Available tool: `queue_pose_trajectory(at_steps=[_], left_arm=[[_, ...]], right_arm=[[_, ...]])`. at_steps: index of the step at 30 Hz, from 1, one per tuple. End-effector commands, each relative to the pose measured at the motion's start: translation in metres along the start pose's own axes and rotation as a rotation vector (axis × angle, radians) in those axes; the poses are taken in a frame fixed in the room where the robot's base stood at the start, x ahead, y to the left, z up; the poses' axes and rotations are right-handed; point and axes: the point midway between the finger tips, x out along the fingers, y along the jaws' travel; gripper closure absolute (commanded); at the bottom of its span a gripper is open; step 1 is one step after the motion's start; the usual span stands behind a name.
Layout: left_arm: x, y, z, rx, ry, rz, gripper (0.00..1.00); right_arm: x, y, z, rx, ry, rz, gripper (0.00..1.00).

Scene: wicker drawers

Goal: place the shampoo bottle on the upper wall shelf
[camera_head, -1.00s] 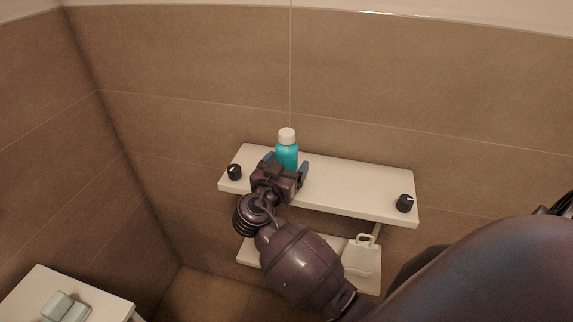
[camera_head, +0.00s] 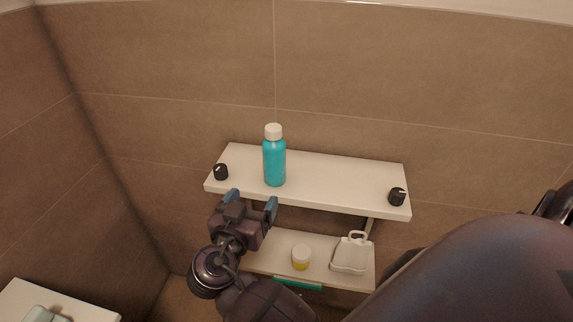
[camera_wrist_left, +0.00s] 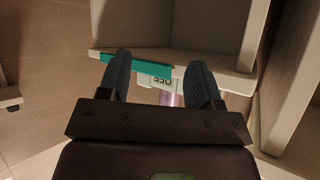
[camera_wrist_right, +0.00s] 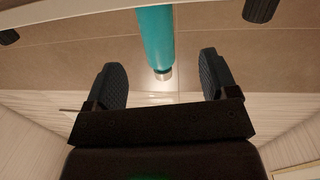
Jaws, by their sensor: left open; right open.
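The shampoo bottle (camera_head: 274,162), teal with a white cap, stands upright on the white upper wall shelf (camera_head: 335,178), left of its middle. My right gripper (camera_head: 252,203) is open and empty, in front of the shelf's front edge and below and left of the bottle, apart from it. In the right wrist view the bottle (camera_wrist_right: 156,38) shows beyond and between the open fingers (camera_wrist_right: 165,80). My left gripper (camera_wrist_left: 160,80) is open in its own wrist view, with nothing between its fingers; it is not in the head view.
Black knobs (camera_head: 220,172) (camera_head: 397,197) sit at both ends of the upper shelf. A white surface (camera_head: 75,306) stands at lower left.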

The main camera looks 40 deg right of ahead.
Motion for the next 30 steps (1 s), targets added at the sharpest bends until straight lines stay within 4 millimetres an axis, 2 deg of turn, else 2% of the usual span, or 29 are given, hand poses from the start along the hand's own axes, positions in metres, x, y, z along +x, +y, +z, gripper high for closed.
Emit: queue_pose_trajectory(at_steps=[7, 15, 22, 27, 30], left_arm=[[0.0, 0.0, -0.001, 0.0, 0.002, 0.0, 0.42], [0.0, 0.0, -0.002, 0.0, 0.003, 0.0, 0.42], [0.0, 0.0, -0.002, 0.0, 0.003, 0.0, 0.42], [0.0, 0.0, -0.002, 0.0, 0.003, 0.0, 0.42], [0.0, 0.0, -0.002, 0.0, 0.003, 0.0, 0.42]], right_arm=[[0.014, 0.009, 0.084, -0.238, -0.191, -0.249, 0.21], [0.006, 0.035, 0.168, -0.394, -0.354, -0.557, 0.21], [-0.009, 0.072, 0.216, -0.417, -0.421, -0.779, 0.21], [-0.019, 0.103, 0.235, -0.387, -0.427, -0.891, 0.21], [-0.022, 0.118, 0.239, -0.363, -0.421, -0.927, 0.21]])
